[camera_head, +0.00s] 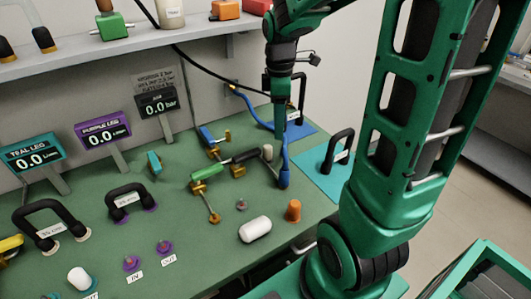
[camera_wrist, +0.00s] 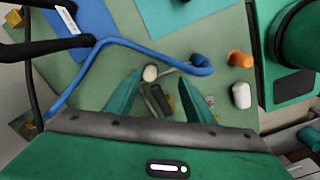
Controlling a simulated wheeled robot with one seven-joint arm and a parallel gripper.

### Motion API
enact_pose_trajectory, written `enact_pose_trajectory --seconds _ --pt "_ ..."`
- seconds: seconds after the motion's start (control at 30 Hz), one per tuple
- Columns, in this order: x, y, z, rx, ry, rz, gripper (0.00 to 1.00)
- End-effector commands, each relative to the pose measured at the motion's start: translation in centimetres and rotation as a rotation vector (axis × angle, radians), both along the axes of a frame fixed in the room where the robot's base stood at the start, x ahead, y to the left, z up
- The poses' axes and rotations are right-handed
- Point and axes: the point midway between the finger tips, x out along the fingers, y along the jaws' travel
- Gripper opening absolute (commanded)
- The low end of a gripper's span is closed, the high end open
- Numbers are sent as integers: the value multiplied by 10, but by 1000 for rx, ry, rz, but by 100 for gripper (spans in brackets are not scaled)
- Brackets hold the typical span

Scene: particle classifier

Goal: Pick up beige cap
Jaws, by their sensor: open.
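The beige cap (camera_head: 267,152) is a small pale rounded piece on the green bench, beside the black-handled valve. In the wrist view it is the pale round top (camera_wrist: 150,73), lying between the lines of my two fingers, nearer the left one. My gripper (camera_wrist: 160,79) is open and empty, with its green fingers spread above the bench. In the head view my gripper (camera_head: 279,133) hangs near the cap, and its fingers are hard to make out there.
A blue hose (camera_head: 284,165) loops close to the cap. Valves with a green handle (camera_head: 207,172) and black handle (camera_head: 245,156) lie left. A black handle (camera_head: 338,150) stands on a cyan mat (camera_head: 316,180).

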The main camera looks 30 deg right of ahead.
Motion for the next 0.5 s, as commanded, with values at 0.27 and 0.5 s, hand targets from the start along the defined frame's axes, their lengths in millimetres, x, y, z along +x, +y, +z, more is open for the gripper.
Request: enact_pose_trajectory --seconds 0.27,0.5 --pt "40 17 -16 19 1 300 49" --pt "40 18 -50 20 3 313 49"
